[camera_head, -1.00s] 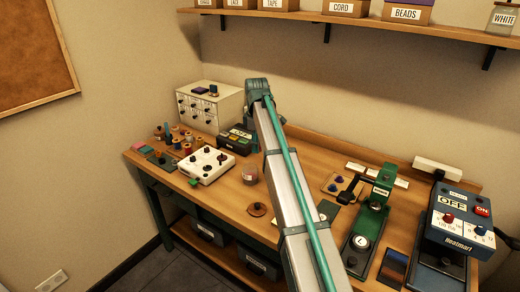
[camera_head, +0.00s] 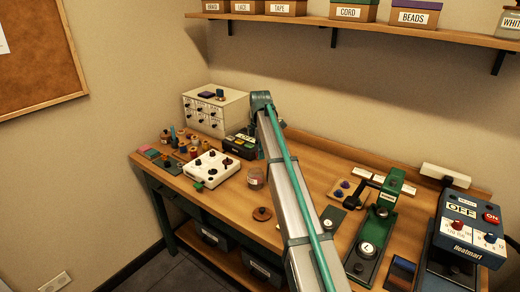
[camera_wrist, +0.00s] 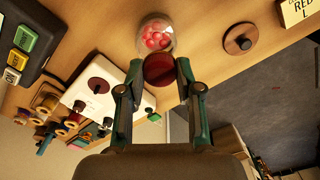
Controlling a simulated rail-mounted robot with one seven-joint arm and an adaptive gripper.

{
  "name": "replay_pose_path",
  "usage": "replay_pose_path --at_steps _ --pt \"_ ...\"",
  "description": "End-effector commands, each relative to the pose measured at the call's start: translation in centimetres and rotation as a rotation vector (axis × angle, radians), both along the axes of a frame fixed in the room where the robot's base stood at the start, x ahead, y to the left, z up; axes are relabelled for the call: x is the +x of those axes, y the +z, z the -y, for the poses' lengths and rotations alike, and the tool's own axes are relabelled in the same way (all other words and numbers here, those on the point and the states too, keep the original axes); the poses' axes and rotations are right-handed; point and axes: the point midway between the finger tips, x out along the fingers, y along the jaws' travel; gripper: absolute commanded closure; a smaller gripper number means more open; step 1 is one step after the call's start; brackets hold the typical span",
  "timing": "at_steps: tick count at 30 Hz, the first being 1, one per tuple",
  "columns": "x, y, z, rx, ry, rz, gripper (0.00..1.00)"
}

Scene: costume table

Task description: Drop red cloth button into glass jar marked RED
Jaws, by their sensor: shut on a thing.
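In the wrist view my gripper (camera_wrist: 158,75) is shut on a dark red round button (camera_wrist: 158,70), held face-on between its fingertips. The glass jar (camera_wrist: 155,24) is just beyond the button in that view and has several red pieces inside. The button overlaps the jar's near edge in the picture; I cannot tell if they touch. The jar also shows in the head view (camera_head: 255,178), left of my arm. My gripper and the button are not visible in the head view.
A round wooden lid with a dark knob (camera_head: 262,214) lies near the jar. A white knobbed box (camera_head: 212,168) stands left of it, and a dark box with coloured buttons (camera_wrist: 22,45) is behind. A press (camera_head: 377,225) and a heater unit (camera_head: 467,228) stand to the right.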

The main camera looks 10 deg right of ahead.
Motion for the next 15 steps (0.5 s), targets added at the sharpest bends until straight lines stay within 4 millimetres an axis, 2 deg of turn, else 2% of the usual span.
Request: replay_pose_path --at_steps 1,6,15 --pt "0.0 -0.9 0.0 0.0 0.0 -0.001 0.92" --pt "0.0 -2.1 0.0 0.0 -0.001 0.0 0.92" --pt "0.0 -2.3 0.0 0.0 -0.001 0.001 0.92"
